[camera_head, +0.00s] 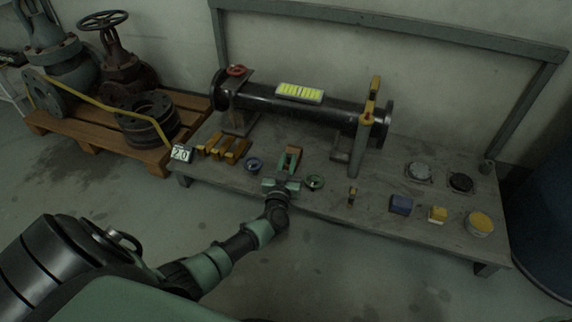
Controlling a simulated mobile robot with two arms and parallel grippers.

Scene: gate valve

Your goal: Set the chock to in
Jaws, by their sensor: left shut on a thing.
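My left gripper (290,158) reaches over the front of the grey bench. Its green fingers are shut on a small brown block (293,148), which looks like the chock. The block shows between and just beyond the fingertips, in front of the black pipe (335,112). The fingers hide part of the block. I cannot tell whether it touches the bench top or the pipe. My right gripper is not in view.
A pallet (90,133) with valves stands left.

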